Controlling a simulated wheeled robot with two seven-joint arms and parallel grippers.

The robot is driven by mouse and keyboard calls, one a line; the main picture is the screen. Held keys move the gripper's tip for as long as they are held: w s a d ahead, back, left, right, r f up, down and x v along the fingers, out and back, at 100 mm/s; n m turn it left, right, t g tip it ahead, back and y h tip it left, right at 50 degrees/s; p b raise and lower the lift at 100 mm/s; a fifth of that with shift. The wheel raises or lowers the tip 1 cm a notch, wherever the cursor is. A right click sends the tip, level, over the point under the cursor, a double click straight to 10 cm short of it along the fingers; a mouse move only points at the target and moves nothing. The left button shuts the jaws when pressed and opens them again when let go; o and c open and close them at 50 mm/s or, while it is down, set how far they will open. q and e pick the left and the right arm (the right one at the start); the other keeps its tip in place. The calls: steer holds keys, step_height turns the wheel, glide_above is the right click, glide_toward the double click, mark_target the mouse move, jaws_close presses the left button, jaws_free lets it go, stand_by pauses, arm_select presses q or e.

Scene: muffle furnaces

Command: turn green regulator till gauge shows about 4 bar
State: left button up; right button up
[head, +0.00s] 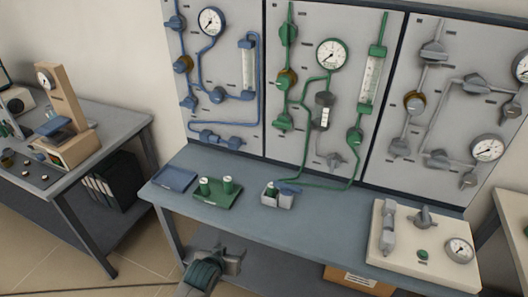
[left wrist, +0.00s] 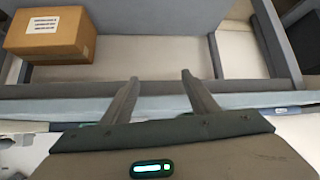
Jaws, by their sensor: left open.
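The green panel is the middle one on the wall in the head view. Its round gauge (head: 332,54) has a white dial and green rim; the reading is too small to tell. My left gripper (head: 228,262) is low in front of the bench, far below the panel and touching nothing visible. In the left wrist view its two fingers (left wrist: 160,78) are apart with nothing between them. My right gripper is not in view.
The bench (head: 325,215) holds a blue tray (head: 175,179), a green tray (head: 232,199) with two cylinders, a small grey box (head: 285,201) and a white test board (head: 385,257). A cardboard box (left wrist: 45,35) is under the bench. Blue and grey panels flank the green one.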

mark_target(282, 84)
arm_select(q)
steer(key=w+d+r+t+h, duration=0.1)
steer(key=w+r, duration=0.3)
steer(key=r, duration=1)
steer(key=w+d+r+t+h+b, duration=0.1)
steer(key=w+d+r+t, duration=0.3)
steer(key=r, duration=1.1)
steer(key=w+d+r+t+h, duration=0.1)
steer(key=w+r, duration=0.4)
steer(key=r, duration=1)
steer(key=shift+w+d+t+h, duration=0.3)
steer(key=shift+w+d+t, duration=0.05)
steer(key=shift+d+t, duration=0.6)
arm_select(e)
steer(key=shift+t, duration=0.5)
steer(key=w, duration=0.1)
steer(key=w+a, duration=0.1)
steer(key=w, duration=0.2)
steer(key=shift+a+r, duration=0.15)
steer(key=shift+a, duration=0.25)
arm_select(q)
steer(key=shift+w+d, duration=0.1)
